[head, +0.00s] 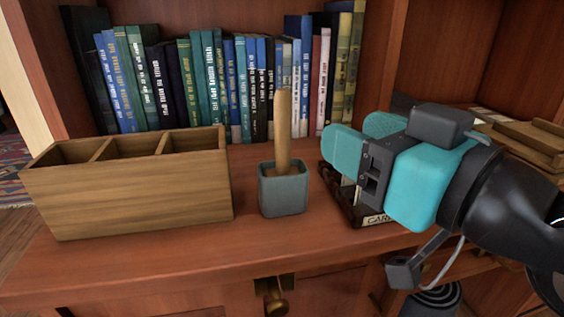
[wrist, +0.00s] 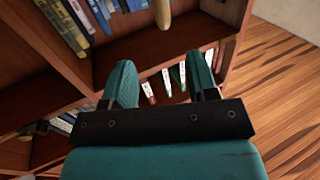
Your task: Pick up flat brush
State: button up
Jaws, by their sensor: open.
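A wooden handle (head: 283,130), which I take to be the flat brush, stands upright in a small grey-blue square pot (head: 283,190) on the wooden shelf top. Its lower end is hidden inside the pot, so I cannot see bristles. In the wrist view a rounded wooden piece (wrist: 163,12), likely the same handle, shows at the top edge, beyond the fingers. My gripper (head: 358,138) is to the right of the handle, with its teal fingers apart and nothing between them. The parted fingers also show in the wrist view (wrist: 162,82).
A three-part wooden box (head: 130,190) stands left of the pot. A row of books (head: 215,85) lines the back. A dark labelled tray (head: 352,212) sits partly hidden under my gripper. Wooden trays (head: 530,140) lie at the right. Bare shelf top shows in front of the pot.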

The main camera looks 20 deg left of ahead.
aim_at(287, 104)
jog(key=p+x, duration=0.9)
jog(key=p, duration=0.4)
jog(key=shift+w+a, duration=0.2)
jog(key=shift+a, duration=0.1)
jog(key=p+x, duration=0.3)
jog(key=p, duration=0.2)
jog(key=shift+s+a+r, duration=0.15)
jog(key=shift+s+r, duration=0.05)
jog(key=shift+p+x, duration=0.75)
jog(key=shift+x, duration=0.05)
jog(key=shift+w+a+f, duration=0.15)
jog(key=shift+w+f, duration=0.05)
jog(key=shift+f, duration=0.2)
jog(key=c, duration=0.9)
grip_shut()
